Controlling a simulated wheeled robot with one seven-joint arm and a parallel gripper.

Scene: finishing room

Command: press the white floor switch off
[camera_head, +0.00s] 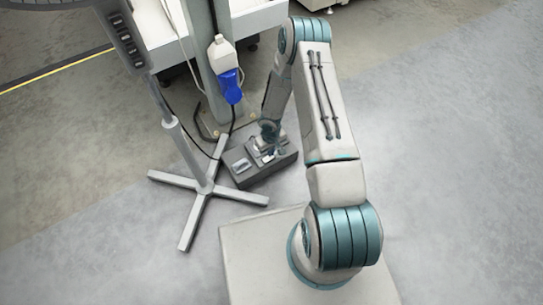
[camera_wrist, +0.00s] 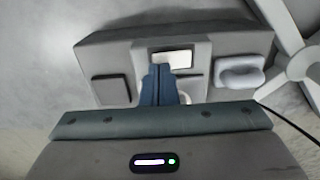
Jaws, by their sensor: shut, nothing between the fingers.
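A grey floor box (camera_head: 262,178) lies on the concrete beside the foot of a stand; it fills the top of the wrist view (camera_wrist: 110,50). A white rectangular rocker (camera_wrist: 172,60) sits in a recess in its middle. A pale rounded piece (camera_wrist: 240,76) is on its right part in the wrist view, and a dark square pad (camera_wrist: 111,90) is on its left. Which one is the named switch is not certain. My gripper (camera_wrist: 159,72) is shut and empty, its blue fingertips over the box's middle, close to the rocker's lower edge. Contact cannot be told. The fingers partly hide a pale part below the rocker.
A stand with a cross-shaped base (camera_head: 203,189) is close to the box's left. A post (camera_head: 205,70) with a white and blue bottle (camera_head: 225,68) rises behind the box. A black cable (camera_wrist: 290,120) runs beside the box. Floor at right is clear.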

